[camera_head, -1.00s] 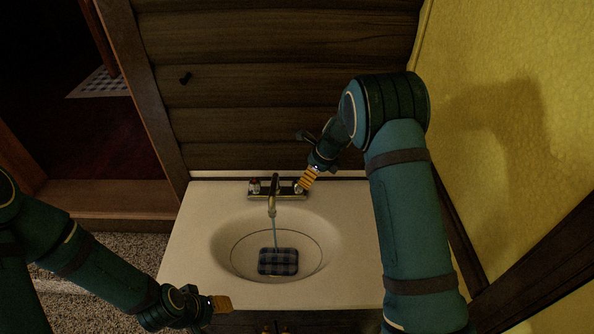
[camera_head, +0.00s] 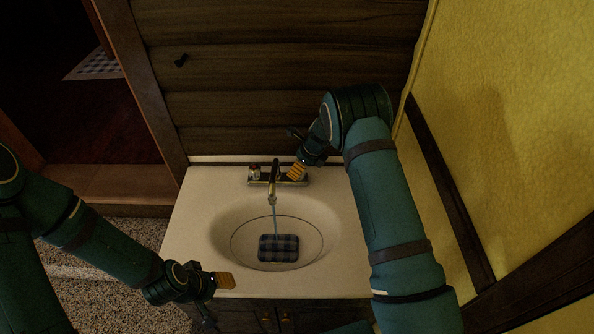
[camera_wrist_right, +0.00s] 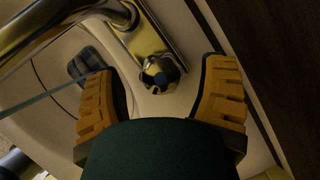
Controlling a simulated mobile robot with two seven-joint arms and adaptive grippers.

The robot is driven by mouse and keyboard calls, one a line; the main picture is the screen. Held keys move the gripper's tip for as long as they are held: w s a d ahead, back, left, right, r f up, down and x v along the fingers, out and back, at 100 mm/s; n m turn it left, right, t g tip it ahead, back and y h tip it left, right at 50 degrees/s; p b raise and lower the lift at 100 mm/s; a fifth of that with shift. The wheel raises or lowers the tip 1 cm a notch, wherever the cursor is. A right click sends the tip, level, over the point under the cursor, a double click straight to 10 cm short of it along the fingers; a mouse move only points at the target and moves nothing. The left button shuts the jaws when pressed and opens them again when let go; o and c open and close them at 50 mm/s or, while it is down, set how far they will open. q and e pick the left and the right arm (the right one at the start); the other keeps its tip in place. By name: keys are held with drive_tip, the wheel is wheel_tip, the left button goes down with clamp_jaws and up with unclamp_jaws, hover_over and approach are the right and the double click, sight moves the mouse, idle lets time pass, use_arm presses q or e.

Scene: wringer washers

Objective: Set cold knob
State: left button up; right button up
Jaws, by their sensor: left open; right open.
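My right gripper (camera_wrist_right: 164,68) is open, with one orange finger on each side of the knob and gaps visible at both sides. In the head view my right gripper (camera_head: 297,172) is at the right end of the faucet (camera_head: 272,184) and mostly hides the knob. Water runs from the spout. My left gripper (camera_head: 226,281) is open and empty over the sink counter's front left corner.
The white sink counter (camera_head: 190,233) has a basin with a dark plaid item (camera_head: 278,248) under the stream. A log wall (camera_head: 280,90) stands close behind the faucet. A yellow wall (camera_head: 510,120) is at the right. The other knob (camera_head: 254,170) is at the faucet's left end.

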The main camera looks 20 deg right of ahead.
drive_tip(key=shift+x, duration=1.4)
drive_tip(key=c, duration=1.2)
